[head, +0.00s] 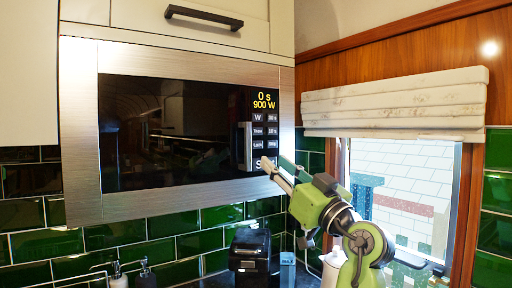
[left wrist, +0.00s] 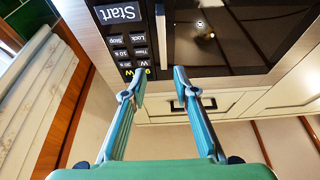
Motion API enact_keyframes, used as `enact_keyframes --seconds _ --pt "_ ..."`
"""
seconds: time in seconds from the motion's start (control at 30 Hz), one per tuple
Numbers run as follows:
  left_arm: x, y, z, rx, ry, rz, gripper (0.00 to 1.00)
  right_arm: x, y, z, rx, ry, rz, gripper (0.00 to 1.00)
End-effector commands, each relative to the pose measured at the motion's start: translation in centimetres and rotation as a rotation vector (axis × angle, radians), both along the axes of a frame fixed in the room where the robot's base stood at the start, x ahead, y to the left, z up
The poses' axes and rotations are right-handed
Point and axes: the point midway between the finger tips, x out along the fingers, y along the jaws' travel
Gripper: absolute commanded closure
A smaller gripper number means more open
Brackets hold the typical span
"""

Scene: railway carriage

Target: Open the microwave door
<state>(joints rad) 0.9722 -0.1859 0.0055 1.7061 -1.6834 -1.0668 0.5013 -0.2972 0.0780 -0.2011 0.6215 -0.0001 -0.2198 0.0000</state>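The microwave (head: 80,130) is built into the wall, with a dark glass door (head: 170,125) that looks closed. Its upright silver handle (head: 245,146) is at the right edge of the door, beside the buttons. My left gripper (head: 268,166) is in front of the lower button panel, just right of and below the handle. In the left wrist view the gripper (left wrist: 160,84) is open, its fingers apart with nothing between the tips. The handle (left wrist: 161,36) shows beyond the fingertips, in line with the gap. I cannot tell any contact. My right gripper is not in view.
A cabinet with a dark handle (head: 204,17) is above the microwave. A window with a pale blind (head: 395,103) is to the right. Below are green tiles, soap bottles (head: 118,275) and a dark appliance (head: 249,255). The space before the door looks clear.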

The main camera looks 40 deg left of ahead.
Motion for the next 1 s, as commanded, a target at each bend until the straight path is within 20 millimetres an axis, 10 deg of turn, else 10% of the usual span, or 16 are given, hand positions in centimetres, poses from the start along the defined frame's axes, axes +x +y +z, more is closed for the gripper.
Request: enact_keyframes --seconds 0.7,1.0 --pt "3.0 10.9 5.2 0.003 -0.001 0.005 0.73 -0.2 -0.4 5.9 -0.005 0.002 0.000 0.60" --pt "3.5 12.1 5.4 0.002 -0.002 0.001 0.73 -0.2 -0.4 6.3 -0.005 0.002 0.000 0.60"
